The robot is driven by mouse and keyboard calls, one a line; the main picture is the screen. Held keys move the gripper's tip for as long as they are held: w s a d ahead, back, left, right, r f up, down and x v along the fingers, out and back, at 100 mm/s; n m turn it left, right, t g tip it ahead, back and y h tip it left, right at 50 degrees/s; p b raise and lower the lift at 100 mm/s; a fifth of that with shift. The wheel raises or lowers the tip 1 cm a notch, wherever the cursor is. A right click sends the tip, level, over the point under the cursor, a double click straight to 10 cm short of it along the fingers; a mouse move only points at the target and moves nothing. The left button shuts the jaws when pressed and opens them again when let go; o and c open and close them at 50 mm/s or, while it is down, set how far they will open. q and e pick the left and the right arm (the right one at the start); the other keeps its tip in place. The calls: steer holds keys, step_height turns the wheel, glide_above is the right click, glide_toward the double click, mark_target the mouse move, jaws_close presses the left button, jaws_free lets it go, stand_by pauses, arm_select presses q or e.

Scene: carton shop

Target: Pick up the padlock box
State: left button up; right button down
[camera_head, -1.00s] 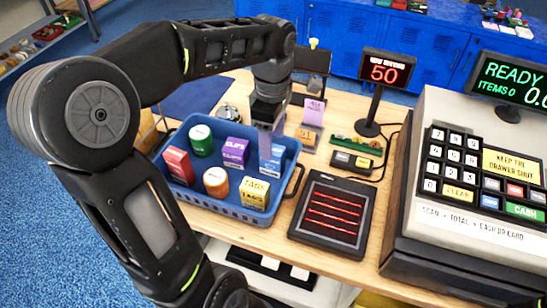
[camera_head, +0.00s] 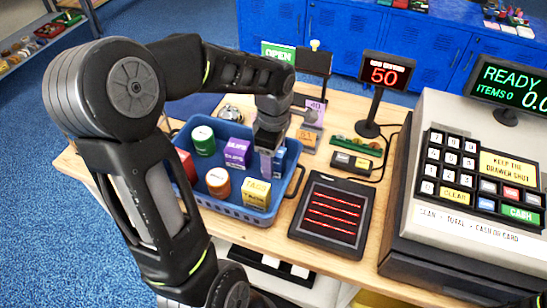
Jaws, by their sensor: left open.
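A blue basket (camera_head: 243,210) on the wooden counter holds several small goods. A small blue box (camera_head: 278,162) stands at its right end, mostly hidden behind my gripper; its label cannot be read now, so I cannot confirm it is the padlock box. My left gripper (camera_head: 267,162) points down into the basket at this box, open. I cannot tell whether its fingers are around the box or touching it. My right gripper is not in view.
A purple CLIPS box (camera_head: 236,153), a yellow TACKS box (camera_head: 256,193), a green tin (camera_head: 203,140), an orange tub (camera_head: 217,182) and a red box (camera_head: 187,166) share the basket. A scanner pad (camera_head: 331,214) and cash register (camera_head: 480,180) stand right.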

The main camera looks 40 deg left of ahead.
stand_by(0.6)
arm_select(q)
jaws_close()
stand_by(0.4)
